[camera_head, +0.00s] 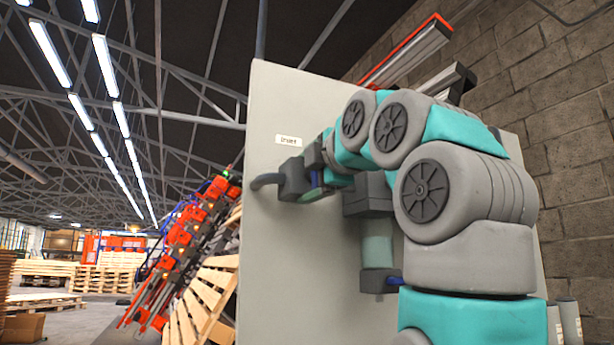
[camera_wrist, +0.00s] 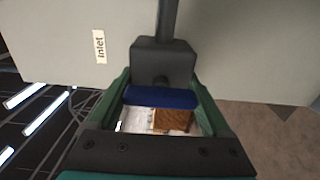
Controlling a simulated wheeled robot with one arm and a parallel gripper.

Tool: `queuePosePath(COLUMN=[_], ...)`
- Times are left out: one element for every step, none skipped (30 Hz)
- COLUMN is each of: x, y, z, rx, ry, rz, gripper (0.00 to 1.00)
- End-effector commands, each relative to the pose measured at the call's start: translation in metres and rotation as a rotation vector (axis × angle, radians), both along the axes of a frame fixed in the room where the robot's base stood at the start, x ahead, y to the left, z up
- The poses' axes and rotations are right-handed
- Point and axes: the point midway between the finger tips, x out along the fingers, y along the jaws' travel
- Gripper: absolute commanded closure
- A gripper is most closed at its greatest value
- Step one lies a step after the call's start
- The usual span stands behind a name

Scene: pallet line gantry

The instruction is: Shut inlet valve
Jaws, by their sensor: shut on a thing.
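The inlet valve has a dark grey block body (camera_head: 293,181) on the pale panel (camera_head: 290,260), below a white label (camera_head: 289,140). The wrist view shows the valve body (camera_wrist: 163,62), a pipe (camera_wrist: 168,20) and the label reading "Inlet" (camera_wrist: 100,46). A blue handle (camera_wrist: 160,97) lies across the picture, crosswise to that pipe. My gripper (camera_wrist: 162,100) has its green fingers on both ends of the handle and is shut on it. In the head view my gripper (camera_head: 318,183) is at the valve's right side, partly covering it.
A brick wall (camera_head: 570,130) stands at right. Orange machinery (camera_head: 190,235) and wooden pallets (camera_head: 205,300) are left of the panel.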

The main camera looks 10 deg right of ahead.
Motion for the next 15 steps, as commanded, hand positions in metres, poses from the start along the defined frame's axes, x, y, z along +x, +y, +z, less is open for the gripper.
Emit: queuePosePath(x=[0.0015,0.0014,0.0014,0.0012,0.001,0.0008,0.0007,0.0007,0.0005,0.0005,0.0004,-0.0001,-0.0005,-0.0015,-0.0034], y=[0.001,0.001,0.0008,0.0008,0.0007,0.0006,0.0005,0.0005,0.0005,0.0004,0.0004,0.0003,0.0001,0.0,-0.0005], z=[-0.0025,-0.0024,-0.0022,-0.002,-0.0018,-0.0015,-0.0014,-0.0013,-0.0011,-0.001,-0.0009,-0.0007,-0.0007,-0.0006,-0.0004], rx=[-0.002,-0.002,-0.002,-0.002,-0.002,-0.002,-0.002,-0.001,0.0,0.0,0.0,0.0,0.0,0.0,0.0], ry=[0.006,0.006,0.005,0.005,0.004,0.003,0.003,0.003,0.002,0.002,0.002,0.001,0.001,0.001,0.0], rz=[0.001,0.001,0.001,0.001,0.001,0.001,0.001,0.001,0.001,0.001,0.001,0.0,0.0,0.0,0.0], gripper=[0.14,0.11,0.06,0.03,0.0,0.0,0.0,0.0,0.0,0.0,0.0,0.0,0.0,0.0,0.0])
